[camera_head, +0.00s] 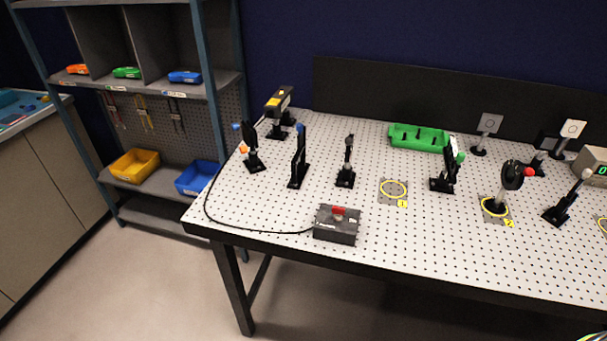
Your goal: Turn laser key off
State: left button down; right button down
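A dark grey control box (336,226) sits near the front edge of the perforated optical table (290,215). A red piece and a small light round part, which looks like the key (338,216), show on its top; the key's turn position is too small to tell. A black cable (228,222) runs from the box along the table's left side to the back. A black laser head (279,101) with a yellow label stands on a post at the back left.
Several black optic mounts (299,160) stand across the table. A green tray (417,137) lies at the back, and a box with a green digit (592,166) at the right. A shelf unit (150,90) with coloured bins stands left. Floor in front is clear.

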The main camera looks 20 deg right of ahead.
aim_at(339, 211)
jog(key=j+z, duration=0.1)
jog(key=z, duration=0.65)
jog(key=j+z, duration=0.15)
jog(key=z, duration=0.25)
jog(key=k+z, duration=0.1)
jog(key=z, duration=0.3)
jog(key=k+j+z, duration=0.15)
jog(key=j, duration=0.1)
